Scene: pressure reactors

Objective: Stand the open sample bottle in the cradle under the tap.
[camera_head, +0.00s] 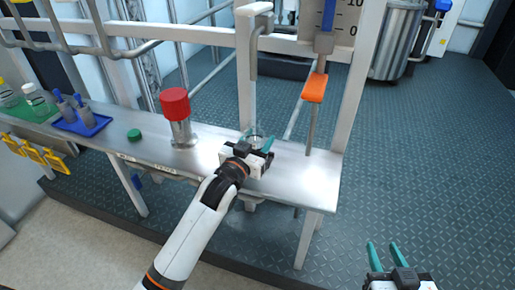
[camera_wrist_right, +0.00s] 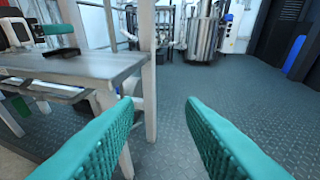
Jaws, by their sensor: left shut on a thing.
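My left gripper (camera_head: 262,146) is shut on the clear, open sample bottle (camera_head: 254,134). The bottle is at the right part of the metal bench, mostly hidden behind the gripper, with its rim showing. The grey bent tap pipe (camera_head: 256,50) hangs from the frame above and behind it. I cannot make out the cradle, nor tell whether the bottle touches anything below. My right gripper (camera_head: 384,257) is open and empty over the floor, right of the bench; its teal fingers also show in the right wrist view (camera_wrist_right: 160,125).
A green cap (camera_head: 134,135) lies on the bench (camera_head: 210,150), left of a red-topped metal fitting (camera_head: 175,105). An orange-handled lever (camera_head: 315,88) and white frame posts stand right of the tap.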

